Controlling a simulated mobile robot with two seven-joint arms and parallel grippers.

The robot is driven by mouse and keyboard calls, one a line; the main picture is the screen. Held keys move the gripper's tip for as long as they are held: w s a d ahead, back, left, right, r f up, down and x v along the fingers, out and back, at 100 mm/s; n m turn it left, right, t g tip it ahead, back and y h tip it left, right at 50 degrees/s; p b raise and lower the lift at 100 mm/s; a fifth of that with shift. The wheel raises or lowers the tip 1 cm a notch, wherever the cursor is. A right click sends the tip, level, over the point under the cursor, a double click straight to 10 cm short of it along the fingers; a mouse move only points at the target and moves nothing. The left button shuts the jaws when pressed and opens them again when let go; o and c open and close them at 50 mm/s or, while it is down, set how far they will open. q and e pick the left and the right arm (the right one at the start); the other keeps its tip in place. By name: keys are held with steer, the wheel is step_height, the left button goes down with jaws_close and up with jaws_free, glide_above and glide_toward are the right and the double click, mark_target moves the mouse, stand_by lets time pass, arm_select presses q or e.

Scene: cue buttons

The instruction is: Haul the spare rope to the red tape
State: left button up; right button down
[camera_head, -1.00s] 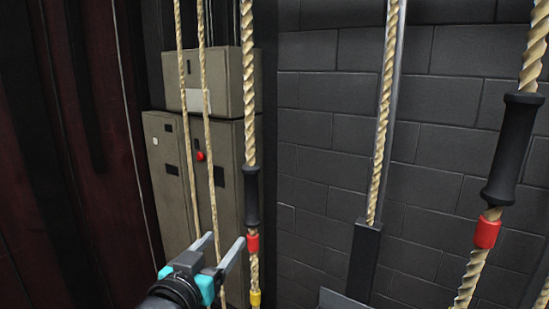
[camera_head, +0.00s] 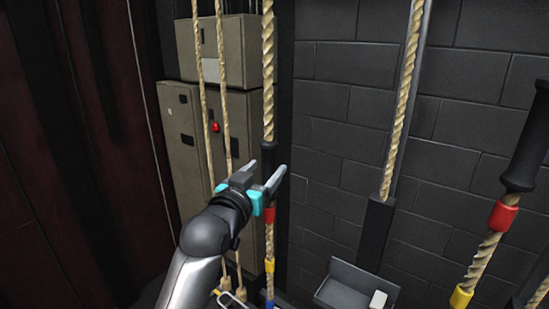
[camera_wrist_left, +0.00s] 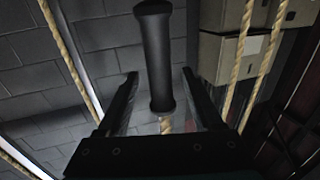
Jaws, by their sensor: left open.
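A thick tan rope (camera_head: 268,60) hangs left of centre in the head view, with a black handle, a red tape band (camera_head: 270,215) and a yellow band (camera_head: 269,265) below it. A second handled rope (camera_head: 484,255) hangs at the right, with its own black handle (camera_head: 527,140), red tape (camera_head: 503,216) and yellow tape (camera_head: 461,297). I cannot tell which rope is the spare. My left gripper (camera_head: 267,166) is open at the left rope's handle, partly hiding it. In the left wrist view the handle (camera_wrist_left: 155,55) shows between the open fingers (camera_wrist_left: 158,76); contact is unclear. My right gripper is out of view.
Two thinner ropes (camera_head: 225,110) hang close left of the handled rope, before grey cabinets (camera_head: 182,140). Another rope (camera_head: 405,100) runs along a metal post. A grey tray (camera_head: 345,285) with a white block (camera_head: 378,299) is low at centre right. Dark red curtain (camera_head: 60,150) at left.

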arm_select(q)
steer(key=shift+x, duration=2.9)
jaws_close()
